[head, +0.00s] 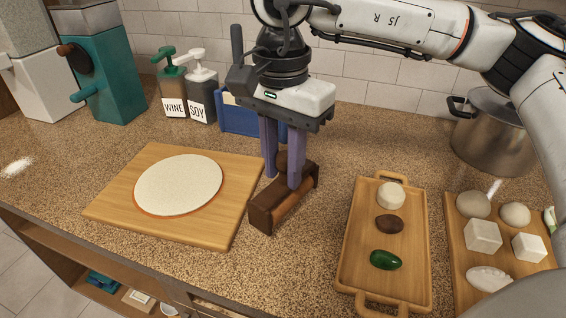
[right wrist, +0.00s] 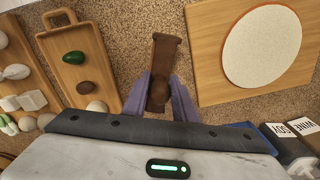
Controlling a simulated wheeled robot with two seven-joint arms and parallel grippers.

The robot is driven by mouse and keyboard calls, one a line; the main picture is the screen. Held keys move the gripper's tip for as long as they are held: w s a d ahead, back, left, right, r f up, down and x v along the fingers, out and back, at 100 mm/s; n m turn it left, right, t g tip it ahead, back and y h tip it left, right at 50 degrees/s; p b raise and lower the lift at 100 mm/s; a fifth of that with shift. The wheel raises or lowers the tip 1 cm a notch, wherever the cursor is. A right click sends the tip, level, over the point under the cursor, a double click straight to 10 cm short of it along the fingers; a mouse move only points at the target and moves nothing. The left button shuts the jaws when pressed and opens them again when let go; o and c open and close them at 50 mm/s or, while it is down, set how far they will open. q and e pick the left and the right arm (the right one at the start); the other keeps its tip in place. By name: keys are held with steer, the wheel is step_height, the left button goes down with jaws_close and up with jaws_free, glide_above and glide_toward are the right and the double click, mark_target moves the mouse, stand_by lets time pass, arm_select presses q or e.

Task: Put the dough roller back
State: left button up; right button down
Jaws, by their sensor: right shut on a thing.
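The dough roller (right wrist: 158,92) is a dark brown wooden cylinder. In the right wrist view it lies between the two purple fingers of my right gripper (right wrist: 160,100), which is shut on it. A dark brown wooden holder (head: 266,217) stands on the counter right of the dough board. In the right wrist view the holder (right wrist: 166,43) reaches out beyond the fingertips, and the roller is lined up with it. In the head view my right gripper (head: 282,178) points down at the holder, and its fingers partly hide the roller. I cannot tell whether the roller is fully seated. My left gripper is not in view.
A cutting board (head: 130,205) with flat round dough (head: 178,184) lies close left of the holder. A wooden tray (head: 365,235) with several foods is at right, beside another board (head: 462,255). Sauce bottles (head: 201,95), a blue box (head: 235,117) and a pot (head: 490,135) stand behind.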

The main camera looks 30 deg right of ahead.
steer(key=shift+f+b, duration=1.05)
steer(key=shift+f, duration=0.25)
steer(key=c, duration=1.4)
jaws_free()
steer(key=shift+o, duration=0.2)
steer(key=shift+r, duration=0.15)
steer(key=shift+r+p, duration=2.3)
steer(key=shift+r, duration=1.05)
steer(key=shift+r+p, duration=1.4)
steer(key=shift+r, duration=0.6)
